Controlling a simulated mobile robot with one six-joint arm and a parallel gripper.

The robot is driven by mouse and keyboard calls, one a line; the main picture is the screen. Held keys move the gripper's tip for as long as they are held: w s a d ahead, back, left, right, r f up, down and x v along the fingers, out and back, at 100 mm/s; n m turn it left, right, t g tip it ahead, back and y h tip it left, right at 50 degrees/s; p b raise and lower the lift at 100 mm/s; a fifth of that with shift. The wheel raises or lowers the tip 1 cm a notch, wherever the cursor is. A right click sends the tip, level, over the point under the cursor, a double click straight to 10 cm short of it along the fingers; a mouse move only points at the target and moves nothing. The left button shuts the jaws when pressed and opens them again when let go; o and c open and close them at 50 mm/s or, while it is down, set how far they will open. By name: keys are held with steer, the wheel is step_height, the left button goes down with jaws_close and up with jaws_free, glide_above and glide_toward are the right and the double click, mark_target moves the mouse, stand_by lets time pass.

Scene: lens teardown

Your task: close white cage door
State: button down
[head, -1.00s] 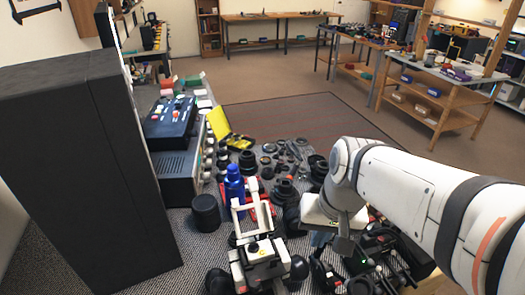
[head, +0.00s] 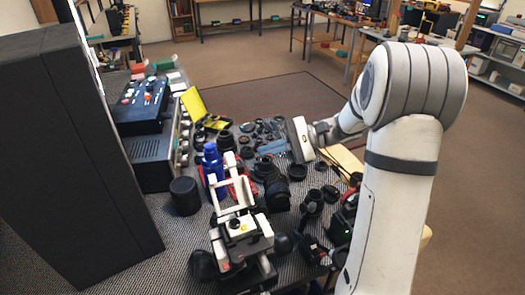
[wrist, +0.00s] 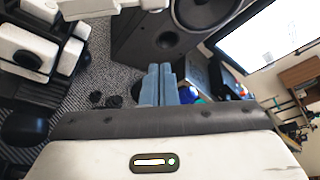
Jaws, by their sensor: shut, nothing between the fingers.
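A white and black device (head: 241,241) stands at the front of the table in the head view. A white bar frame (head: 244,193) rises from its far side, tilted away; I take this for the cage door, but no clear door panel shows. White bars (wrist: 88,10) and a white block (wrist: 27,51) show at the wrist view's upper left. My gripper (head: 266,147) is to the right of and beyond the frame, above the table, its blue-grey fingers pointing left. The fingers (wrist: 160,70) are together and empty in the wrist view, apart from the bars.
A blue bottle (head: 212,162) and a black cylinder (head: 185,195) stand left of the frame. Several black lens parts (head: 277,190) crowd the table below and right of my gripper. A tall dark cabinet (head: 75,150) blocks the left side; a control box (head: 143,106) sits behind it.

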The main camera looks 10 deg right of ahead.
mark_target(236, 180)
steer(key=s+a+p, duration=0.2)
steer(key=s+a, duration=0.1)
steer(key=a, duration=0.4)
steer(key=shift+a+r, duration=0.35)
steer(key=shift+r, duration=0.1)
